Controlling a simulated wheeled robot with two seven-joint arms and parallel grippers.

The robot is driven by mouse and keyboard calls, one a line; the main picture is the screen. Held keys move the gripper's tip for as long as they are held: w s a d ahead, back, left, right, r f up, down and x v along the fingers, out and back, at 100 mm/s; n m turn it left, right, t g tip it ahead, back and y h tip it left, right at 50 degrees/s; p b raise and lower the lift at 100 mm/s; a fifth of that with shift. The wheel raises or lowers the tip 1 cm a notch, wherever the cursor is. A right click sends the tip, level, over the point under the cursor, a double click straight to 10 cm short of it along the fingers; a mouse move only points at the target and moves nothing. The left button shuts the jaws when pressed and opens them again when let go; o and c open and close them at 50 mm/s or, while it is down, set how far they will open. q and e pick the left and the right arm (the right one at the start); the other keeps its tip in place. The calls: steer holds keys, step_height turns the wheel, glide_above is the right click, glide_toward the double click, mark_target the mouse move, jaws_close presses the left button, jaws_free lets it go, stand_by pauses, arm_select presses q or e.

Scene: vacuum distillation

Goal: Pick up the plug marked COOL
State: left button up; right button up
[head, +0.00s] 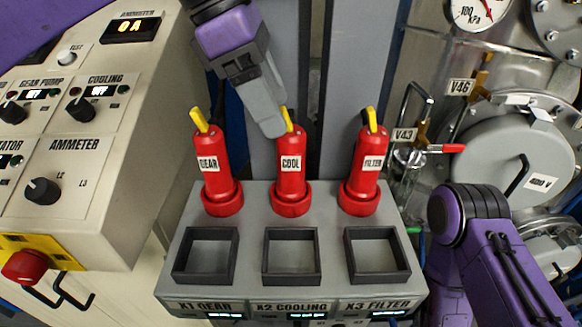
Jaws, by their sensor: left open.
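The red plug marked COOL (291,174) stands upright in the middle of a grey socket box (249,203), with a yellow tab at its top. The matching plugs marked GEAR (217,173) and FILTER (365,173) stand to its left and right. My left gripper (271,127) comes down from above and its fingers are at the top of the COOL plug, partly covering its yellow tab. The gripper is open, and contact with the plug cannot be told. My right arm (487,245) shows at the lower right, but its gripper is out of view.
Empty square frames labelled X1 GEAR (206,255), X2 COOLING (291,256) and X3 FILTER (377,255) lie in front of the plugs. A control panel (75,150) stands at left. Metal vessels and valve V43 (409,156) with a red handle are at right.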

mark_target(291, 130)
arm_select(q)
steer(key=x, duration=0.6)
steer(key=shift+s+d, duration=0.25)
steer(key=shift+d, duration=0.2)
jaws_close()
